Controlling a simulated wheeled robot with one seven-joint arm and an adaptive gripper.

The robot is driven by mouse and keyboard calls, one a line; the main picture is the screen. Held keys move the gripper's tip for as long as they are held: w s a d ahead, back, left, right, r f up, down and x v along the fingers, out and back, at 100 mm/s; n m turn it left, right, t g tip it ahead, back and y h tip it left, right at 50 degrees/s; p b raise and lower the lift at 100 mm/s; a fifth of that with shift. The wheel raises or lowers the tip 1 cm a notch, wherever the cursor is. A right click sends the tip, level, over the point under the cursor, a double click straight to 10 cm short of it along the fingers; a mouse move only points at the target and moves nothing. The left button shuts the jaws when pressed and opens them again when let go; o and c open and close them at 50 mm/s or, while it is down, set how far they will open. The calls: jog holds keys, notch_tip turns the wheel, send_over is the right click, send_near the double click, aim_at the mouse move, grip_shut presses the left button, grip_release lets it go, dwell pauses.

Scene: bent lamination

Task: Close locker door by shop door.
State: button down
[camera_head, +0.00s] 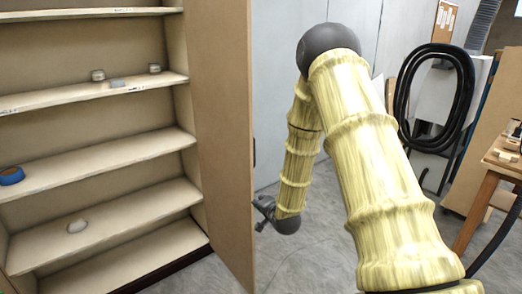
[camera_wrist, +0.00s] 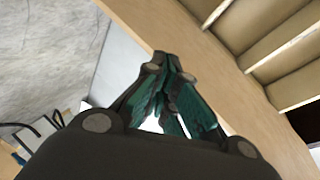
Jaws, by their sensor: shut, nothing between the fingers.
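The locker (camera_head: 95,150) stands at the left in the head view, its shelves exposed. Its tan door (camera_head: 222,120) stands wide open, swung out toward me, with a small dark handle (camera_head: 254,152) at its right edge. My gripper (camera_head: 262,208) is low, just right of the door's free edge. In the wrist view my gripper (camera_wrist: 168,62) is shut and empty, its fingertips overlapping the tan door panel (camera_wrist: 215,75). The locker shelves (camera_wrist: 278,45) show beyond the door there. I cannot tell whether the fingertips touch the door.
A black hose coil (camera_head: 437,95) hangs at the right, near a wooden workbench (camera_head: 500,170). Grey floor (camera_head: 315,245) is clear around my gripper.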

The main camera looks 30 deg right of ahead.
jog(key=w+d+r+m+t+h, duration=0.1)
jog(key=w+d+r+m+t, duration=0.15)
jog(key=d+r, duration=0.45)
jog(key=w+d+r+m+t+h, duration=0.1)
jog(key=w+d+r+m+t, duration=0.2)
jog(key=r, duration=0.6)
jog(key=w+g+p, duration=0.1)
jog(key=w+p, duration=0.4)
jog(key=w, duration=0.3)
jog(key=shift+w+p, duration=0.25)
jog(key=shift+p, duration=0.05)
jog(key=shift+a+g, duration=0.2)
jog(key=shift+g, duration=0.05)
